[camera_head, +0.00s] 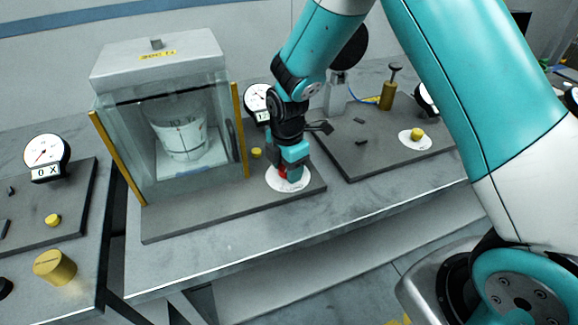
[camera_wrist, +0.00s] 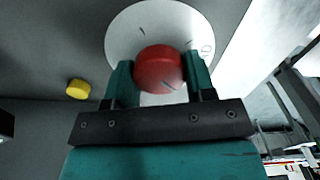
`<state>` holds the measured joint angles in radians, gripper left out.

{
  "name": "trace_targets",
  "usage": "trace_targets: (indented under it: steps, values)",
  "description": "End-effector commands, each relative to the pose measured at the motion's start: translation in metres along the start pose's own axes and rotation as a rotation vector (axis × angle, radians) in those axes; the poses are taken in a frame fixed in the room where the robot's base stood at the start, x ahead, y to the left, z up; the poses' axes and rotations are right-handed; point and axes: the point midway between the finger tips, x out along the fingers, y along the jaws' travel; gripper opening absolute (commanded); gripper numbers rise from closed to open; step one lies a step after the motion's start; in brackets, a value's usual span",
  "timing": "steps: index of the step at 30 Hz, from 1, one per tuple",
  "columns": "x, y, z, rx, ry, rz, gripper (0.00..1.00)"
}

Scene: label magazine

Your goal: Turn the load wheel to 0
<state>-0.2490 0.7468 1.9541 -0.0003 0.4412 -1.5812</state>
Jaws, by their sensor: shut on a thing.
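The load wheel is a red round knob (camera_wrist: 160,69) on a white dial plate (camera_wrist: 122,38) with dark marks. In the head view, only a sliver of the red knob (camera_head: 282,174) shows beside my fingers, on the white dial plate (camera_head: 288,185) at the front right of a dark base. My gripper (camera_wrist: 160,80) is shut on the red knob, one teal finger on each side. In the head view my gripper (camera_head: 290,166) points down onto the dial. The marks on the dial are too small to read, and the knob's pointer setting cannot be told.
A glass chamber (camera_head: 205,145) with a white-labelled vessel stands left of my gripper. A round gauge (camera_head: 257,100) is behind my wrist. A small yellow knob (camera_wrist: 78,89) sits near the dial. Other stations with gauges and yellow knobs stand left and right.

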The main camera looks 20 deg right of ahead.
Motion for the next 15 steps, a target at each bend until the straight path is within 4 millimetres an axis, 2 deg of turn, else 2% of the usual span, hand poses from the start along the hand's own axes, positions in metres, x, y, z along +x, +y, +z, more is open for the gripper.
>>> trace_targets:
  steps: [13,14,15]
  values:
    - [-0.0009,0.0005,0.0011,-0.007,-0.002,0.002,0.26]
    - [-0.0009,0.0005,0.0012,-0.007,-0.002,0.002,0.52]
    - [-0.0009,0.0005,0.0011,-0.007,-0.002,0.002,0.61]
